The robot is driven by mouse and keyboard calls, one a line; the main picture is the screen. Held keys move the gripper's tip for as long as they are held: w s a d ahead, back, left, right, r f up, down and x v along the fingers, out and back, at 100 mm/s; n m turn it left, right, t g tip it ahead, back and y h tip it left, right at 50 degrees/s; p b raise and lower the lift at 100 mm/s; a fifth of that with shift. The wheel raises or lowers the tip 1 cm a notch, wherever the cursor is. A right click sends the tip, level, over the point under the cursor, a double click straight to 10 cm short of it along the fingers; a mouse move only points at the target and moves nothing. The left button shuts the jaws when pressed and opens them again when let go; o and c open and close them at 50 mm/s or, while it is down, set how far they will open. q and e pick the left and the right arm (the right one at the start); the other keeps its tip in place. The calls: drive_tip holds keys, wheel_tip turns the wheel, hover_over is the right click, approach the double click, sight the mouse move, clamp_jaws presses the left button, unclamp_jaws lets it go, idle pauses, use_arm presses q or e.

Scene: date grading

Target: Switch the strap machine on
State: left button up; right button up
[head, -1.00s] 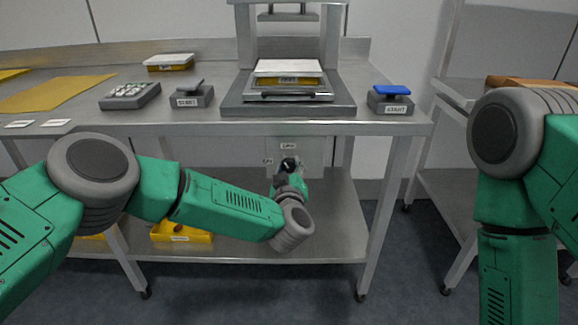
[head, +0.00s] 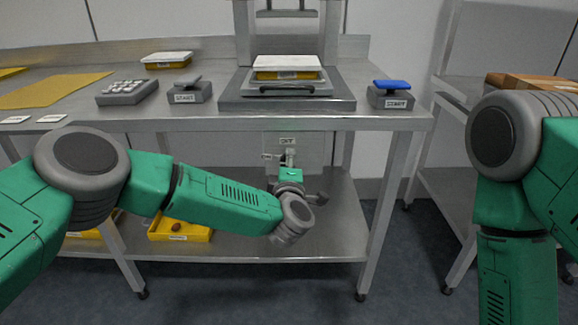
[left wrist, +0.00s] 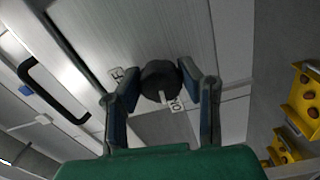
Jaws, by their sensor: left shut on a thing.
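A pale switch panel (head: 311,151) hangs under the front edge of the steel table. It carries one label above the switch and another to its left. In the left wrist view, a round black knob (left wrist: 158,78) sits between the two fingers of my left gripper (left wrist: 160,84). The fingers are shut on it. Its white pointer mark is near the ON label (left wrist: 177,105); the OFF label (left wrist: 117,75) is partly hidden by a finger. In the head view, my left gripper (head: 289,162) is at the panel and hides the knob. My right gripper is out of view.
Above the panel, a grey press-like machine (head: 230,101) holds a yellow tray with a white top. A yellow bin (head: 181,233) is on the lower shelf.

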use_arm(q)
drive_tip(key=shift+s+d+f+n, duration=0.15)
drive_tip(key=shift+s+f+n, duration=0.1)
drive_tip(key=shift+f+n, duration=0.3)
drive_tip(key=shift+r+n, duration=0.1)
drive_tip(key=shift+n, duration=0.15)
drive_tip(key=o, duration=1.1)
drive_tip(key=shift+r, duration=0.25)
drive_tip(key=s, duration=1.1)
drive_tip(key=shift+s, duration=0.4)
